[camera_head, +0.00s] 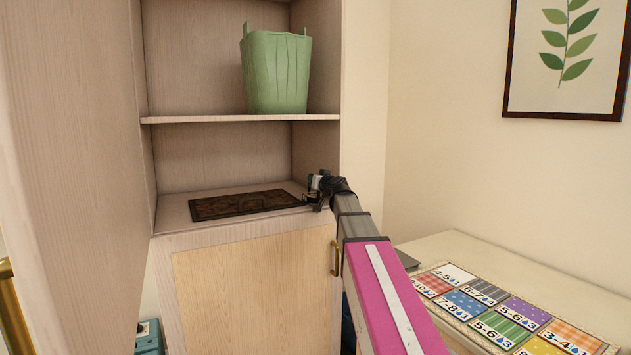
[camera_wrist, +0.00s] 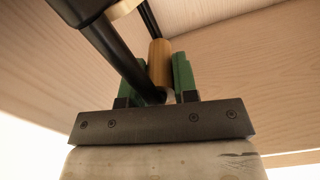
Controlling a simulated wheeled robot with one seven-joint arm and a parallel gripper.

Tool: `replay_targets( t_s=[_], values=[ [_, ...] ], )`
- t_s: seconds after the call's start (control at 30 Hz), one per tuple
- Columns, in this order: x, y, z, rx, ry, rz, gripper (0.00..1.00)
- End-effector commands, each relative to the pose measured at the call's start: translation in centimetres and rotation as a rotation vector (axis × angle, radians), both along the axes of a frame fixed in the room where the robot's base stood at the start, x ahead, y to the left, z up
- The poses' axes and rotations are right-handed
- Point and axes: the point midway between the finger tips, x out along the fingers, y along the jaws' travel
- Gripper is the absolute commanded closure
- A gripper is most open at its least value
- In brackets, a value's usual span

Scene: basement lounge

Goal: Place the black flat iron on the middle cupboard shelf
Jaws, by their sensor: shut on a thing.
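My gripper (camera_head: 314,190) is at the front right edge of the cupboard's middle shelf (camera_head: 176,213). In the wrist view the gripper's green pads (camera_wrist: 158,78) are shut on a black bar-like thing, which I take to be the black flat iron (camera_wrist: 122,55). It runs up and left from the jaws, and a golden-brown cylinder (camera_wrist: 160,62) shows beside it between the pads. In the head view the held thing is too small and too hidden to make out. I cannot tell whether it touches the shelf.
A dark brown flat slab (camera_head: 245,204) lies on the middle shelf, just left of my gripper. A green basket (camera_head: 277,72) stands on the shelf above. An open door (camera_head: 72,170) stands at the left. A side table (camera_head: 440,245) with a patterned mat is at the right.

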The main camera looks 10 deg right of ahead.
Motion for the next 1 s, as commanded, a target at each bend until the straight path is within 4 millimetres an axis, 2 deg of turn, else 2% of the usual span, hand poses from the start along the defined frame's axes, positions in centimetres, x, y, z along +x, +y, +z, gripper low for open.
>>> replay_targets(
  t_s=[0.2, 0.23, 0.3, 0.7, 0.87, 1.0],
  values=[
    [0.0, 0.0, -0.2, 0.001, -0.001, 0.0, 1.0],
    [0.0, 0.0, -0.2, 0.0, 0.0, 0.0, 0.63],
    [0.0, 0.0, -0.2, 0.0, 0.0, 0.0, 0.47],
    [-0.2, 0.0, 0.1, -0.001, 0.0, 0.0, 0.47],
    [-1.8, -0.5, 0.0, 0.0, -0.001, -0.001, 0.47],
    [-4.1, -1.2, 0.0, 0.0, -0.001, 0.0, 0.47]
  ],
)
